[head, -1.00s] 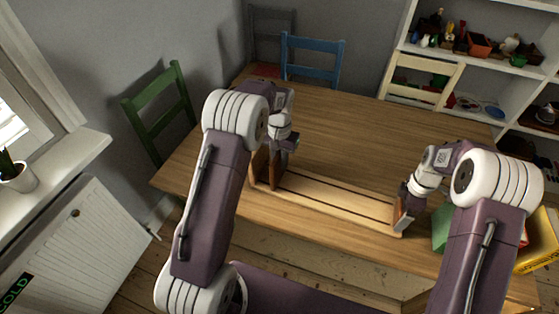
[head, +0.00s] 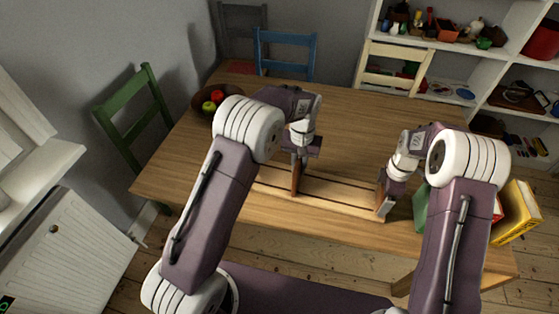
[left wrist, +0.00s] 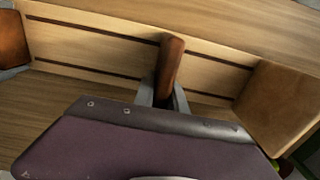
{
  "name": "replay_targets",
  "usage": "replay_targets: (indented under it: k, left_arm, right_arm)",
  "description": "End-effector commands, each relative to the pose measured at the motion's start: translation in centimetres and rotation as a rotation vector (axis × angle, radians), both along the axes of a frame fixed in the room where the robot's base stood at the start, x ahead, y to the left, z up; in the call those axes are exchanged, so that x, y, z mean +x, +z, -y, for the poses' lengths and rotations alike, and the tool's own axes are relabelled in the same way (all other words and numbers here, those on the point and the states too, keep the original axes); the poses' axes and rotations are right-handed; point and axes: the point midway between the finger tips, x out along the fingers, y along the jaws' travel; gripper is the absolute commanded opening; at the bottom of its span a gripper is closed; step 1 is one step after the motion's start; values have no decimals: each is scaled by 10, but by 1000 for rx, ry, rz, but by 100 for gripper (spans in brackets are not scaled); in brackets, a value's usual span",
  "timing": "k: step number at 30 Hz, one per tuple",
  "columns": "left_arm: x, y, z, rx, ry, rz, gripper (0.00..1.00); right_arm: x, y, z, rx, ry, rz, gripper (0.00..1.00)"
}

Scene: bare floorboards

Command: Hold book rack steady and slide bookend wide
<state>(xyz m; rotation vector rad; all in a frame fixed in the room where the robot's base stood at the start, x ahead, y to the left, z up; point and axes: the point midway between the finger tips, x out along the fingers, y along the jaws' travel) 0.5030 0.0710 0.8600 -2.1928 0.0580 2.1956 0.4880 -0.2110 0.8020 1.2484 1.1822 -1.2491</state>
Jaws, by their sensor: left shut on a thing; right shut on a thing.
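The wooden book rack (head: 345,193) lies along the near part of the table, with two dark grooves in its base. My right gripper (head: 388,197) is shut on the brown upright panel (head: 382,206) at its right end. My left gripper (head: 301,160) is shut on the brown sliding bookend (head: 296,180), which stands upright between the rack's ends. In the left wrist view the bookend (left wrist: 172,62) is between the jaws, over the grooved base (left wrist: 95,50). The rack's fixed left end panel (left wrist: 275,105) shows there too, apart from the bookend; my left arm hides it in the head view.
A green book (head: 421,208) and a yellow book (head: 517,212) stand right of the rack, partly behind my right arm. A bowl of fruit (head: 203,103) sits at the table's left. The table (head: 345,120) behind the rack is clear. Chairs stand around it.

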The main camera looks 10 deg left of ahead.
Motion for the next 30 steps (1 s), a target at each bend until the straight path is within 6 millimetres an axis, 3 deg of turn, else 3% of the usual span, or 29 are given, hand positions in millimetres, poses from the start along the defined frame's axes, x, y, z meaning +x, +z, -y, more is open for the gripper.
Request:
replay_targets:
  k: [4,12,13,15,25,30]
  left_arm:
    - [-1,0,14,-3,0,2,0]
    - [-1,0,14,-3,0,3,0]
    - [-1,0,14,-3,0,3,19]
    - [-1,0,14,-3,0,3,38]
    - [0,2,13,-1,0,3,38]
    - [1,33,13,-3,0,8,38]
  right_arm:
    - [0,0,-2,3,2,0,18]
    - [0,0,-2,3,1,0,18]
    - [0,0,-2,3,1,0,18]
    - [0,0,-2,3,1,0,18]
    - [0,0,-1,2,0,0,18]
    - [0,0,-1,2,0,0,18]
